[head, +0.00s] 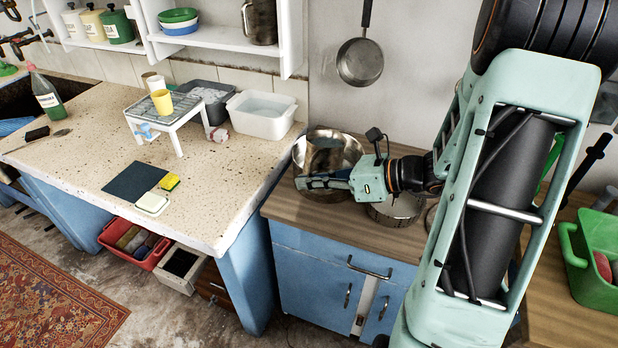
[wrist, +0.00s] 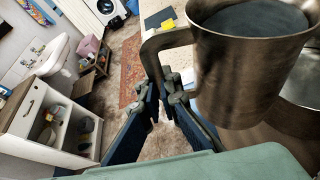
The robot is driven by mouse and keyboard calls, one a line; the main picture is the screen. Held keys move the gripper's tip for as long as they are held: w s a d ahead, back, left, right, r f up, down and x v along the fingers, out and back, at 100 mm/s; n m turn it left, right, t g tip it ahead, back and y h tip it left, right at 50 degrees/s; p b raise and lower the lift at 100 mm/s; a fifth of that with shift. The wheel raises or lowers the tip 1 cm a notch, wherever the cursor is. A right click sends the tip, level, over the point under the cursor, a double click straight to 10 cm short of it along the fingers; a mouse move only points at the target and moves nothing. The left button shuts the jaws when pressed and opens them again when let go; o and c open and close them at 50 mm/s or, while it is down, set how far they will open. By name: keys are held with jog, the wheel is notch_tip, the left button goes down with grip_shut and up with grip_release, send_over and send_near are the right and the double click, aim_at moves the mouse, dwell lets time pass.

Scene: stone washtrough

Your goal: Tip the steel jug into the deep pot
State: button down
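The steel jug (wrist: 245,70) fills the upper right of the wrist view, close and roughly upright, with a grey surface inside its mouth. Its handle points left, to my fingertips. My gripper (wrist: 167,95) appears closed around the lower handle; the exact contact is partly hidden. In the head view my gripper (head: 312,183) points left over the wooden-topped cabinet, in front of a wide shiny vessel (head: 348,145) that looks like the deep pot. A darker shape within its outline may be the jug. A large metal wall, perhaps the pot (wrist: 300,118), shows behind the jug in the wrist view.
A second round metal vessel (head: 397,213) stands under my wrist on the wooden cabinet top (head: 345,227). A saucepan (head: 360,62) hangs on the wall above. The stone counter (head: 225,185) at left holds a white tub (head: 262,118) and a small rack (head: 165,112). A green caddy (head: 590,265) is at right.

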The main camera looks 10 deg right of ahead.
aim_at(313, 162)
jog(key=shift+r+m+p, duration=0.3)
jog(key=shift+r+p, duration=0.35)
jog(key=shift+p, duration=0.2)
jog(key=shift+r+m+g+y+p, duration=0.35)
jog(key=shift+r+p, duration=0.35)
jog(key=shift+p, duration=0.85)
jog(key=shift+w+d+r+m+g+y+p, duration=0.25)
jog(key=shift+r+m+p, duration=0.25)
jog(key=shift+p, duration=0.85)
jog(key=shift+w+d+r+m+g+y+p, duration=0.15)
jog(key=shift+r+m+y+p, duration=0.3)
jog(key=shift+p, duration=0.85)
dwell(3.0)
